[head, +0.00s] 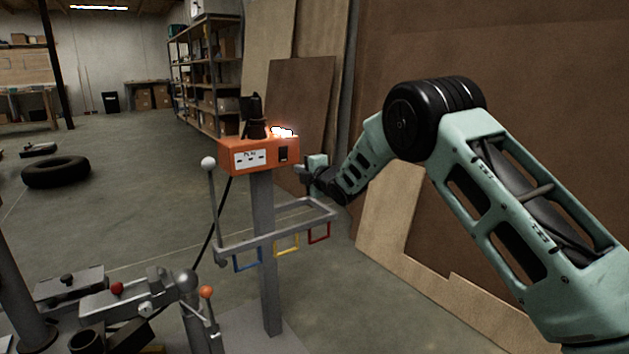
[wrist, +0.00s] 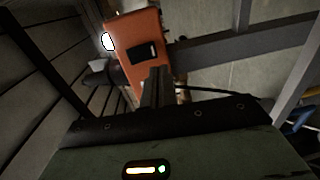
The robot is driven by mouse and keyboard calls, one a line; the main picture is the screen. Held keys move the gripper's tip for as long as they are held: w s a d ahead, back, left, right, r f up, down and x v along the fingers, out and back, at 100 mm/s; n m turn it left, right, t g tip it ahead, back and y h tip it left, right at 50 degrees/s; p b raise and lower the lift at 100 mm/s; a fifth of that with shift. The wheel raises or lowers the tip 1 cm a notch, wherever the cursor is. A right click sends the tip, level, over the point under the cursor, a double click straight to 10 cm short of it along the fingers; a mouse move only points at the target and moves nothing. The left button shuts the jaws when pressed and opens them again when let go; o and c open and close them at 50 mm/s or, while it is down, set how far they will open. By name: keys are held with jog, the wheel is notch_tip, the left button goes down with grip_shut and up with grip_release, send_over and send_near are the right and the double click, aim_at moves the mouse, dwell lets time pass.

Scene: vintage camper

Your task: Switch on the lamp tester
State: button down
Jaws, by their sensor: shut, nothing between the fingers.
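The lamp tester is an orange box (head: 245,155) on a grey post, with a white label plate on its front. A black rocker switch (head: 283,154) sits at the right of that face. It also shows in the wrist view (wrist: 143,52). The lamp (head: 281,132) on top glows bright white, with an orange glow around it; it shows lit in the wrist view (wrist: 108,41). My gripper (head: 298,169) is shut and empty, just right of and slightly below the switch. In the wrist view its fingers (wrist: 157,88) point toward the box's face. I cannot tell whether they touch it.
A grey rail frame (head: 275,236) with blue, yellow and red loops is on the post below. A lever with a white knob (head: 208,163) stands left. A metal bench device (head: 130,300) is at front left. Wood panels lean behind my arm. A tire (head: 56,172) lies on open floor.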

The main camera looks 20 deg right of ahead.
jog(key=v, duration=0.6)
jog(key=shift+s+f, duration=0.3)
jog(key=shift+f, duration=0.35)
jog(key=s+a+m+g+h, duration=0.1)
jog(key=s+a+m+g, duration=0.4)
jog(key=s, duration=0.6)
jog(key=s+a+m+g, duration=0.35)
jog(key=s+a, duration=0.35)
jog(key=s, duration=0.5)
jog(key=s+d+f+m+g+h, duration=0.1)
jog(key=s+m+g+h, duration=0.2)
jog(key=s, duration=1.3)
jog(key=s+d+f+m+g, duration=0.15)
jog(key=s+g, duration=0.35)
jog(key=s, duration=1.1)
notch_tip(320, 180, up, 25)
jog(key=m+p, duration=0.1)
jog(key=p, duration=2.5)
jog(key=shift+s+h, duration=0.25)
jog(key=shift+h, duration=0.05)
